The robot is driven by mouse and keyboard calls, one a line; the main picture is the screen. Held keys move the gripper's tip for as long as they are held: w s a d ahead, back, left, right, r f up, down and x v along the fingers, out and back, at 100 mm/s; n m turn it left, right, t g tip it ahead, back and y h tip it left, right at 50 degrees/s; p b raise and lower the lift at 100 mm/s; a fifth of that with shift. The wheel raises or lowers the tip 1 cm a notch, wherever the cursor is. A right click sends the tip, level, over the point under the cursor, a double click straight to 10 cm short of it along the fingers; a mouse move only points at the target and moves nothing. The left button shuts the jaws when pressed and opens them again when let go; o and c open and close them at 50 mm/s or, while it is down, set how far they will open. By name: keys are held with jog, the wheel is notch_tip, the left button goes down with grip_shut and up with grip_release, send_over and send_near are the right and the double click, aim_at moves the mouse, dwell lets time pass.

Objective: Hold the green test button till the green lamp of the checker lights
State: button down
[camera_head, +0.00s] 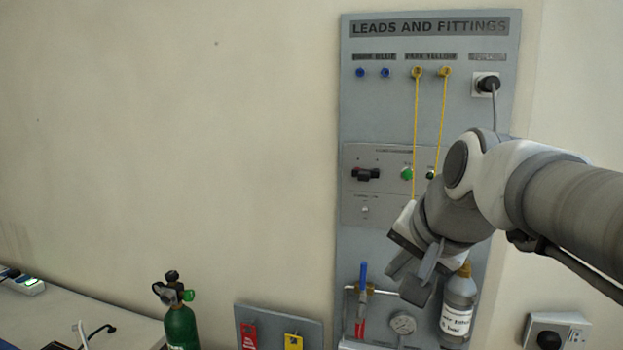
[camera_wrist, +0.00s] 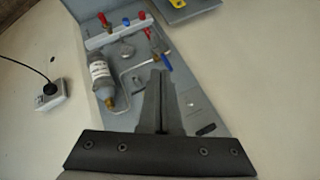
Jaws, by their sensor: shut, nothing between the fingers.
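The checker plate (camera_head: 352,196) is on the upright grey board in the head view. A bright green round part (camera_head: 407,173) sits on it, and a darker round part with some green (camera_head: 431,174) is just to its right. I cannot tell for sure which is the test button and which the lamp, nor whether either is lit. My gripper (camera_head: 418,291) is shut and empty, below the plate and in front of the board's lower part. In the wrist view my gripper (camera_wrist: 163,76) points toward the lower board; no green part shows there.
Two yellow leads (camera_head: 415,120) hang from the board past the plate. A grey bottle (camera_head: 459,303), a gauge (camera_head: 403,323) and a blue-handled valve (camera_head: 363,275) are close around my gripper. A green cylinder (camera_head: 181,325) stands at the lower left. The wall left of the board is bare.

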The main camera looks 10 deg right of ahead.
aim_at(412, 175)
jog(key=w+d+r+m+t, duration=0.1)
jog(key=w+d+r+m, duration=0.5)
jog(key=w, duration=0.4)
notch_tip(412, 175, up, 2)
jog(key=shift+w+r+m+t+h, duration=0.15)
jog(key=shift+w+m+t+h, duration=0.2)
jog(key=shift+m, duration=0.35)
jog(key=shift+w+d+p, duration=0.55)
jog(key=shift+w+p, duration=0.05)
jog(key=shift+w, duration=0.75)
jog(key=shift+w+d+p, duration=0.5)
jog(key=shift+w+p, duration=0.1)
jog(key=shift+w, duration=0.7)
jog(key=shift+w+d+p, duration=0.55)
jog(key=shift+w+p, duration=0.05)
jog(key=shift+w, duration=0.75)
jog(key=shift+w, duration=0.1)
jog(key=shift+w+d, duration=0.2)
jog(key=shift+w, duration=0.1)
jog(key=shift+w+d+p, duration=0.15)
jog(key=shift+w+p, duration=0.2)
jog(key=shift+p, duration=0.1)
jog(key=shift+s+a+b, duration=0.3)
jog(key=shift+s+b, duration=0.05)
jog(key=shift+s, duration=0.4)
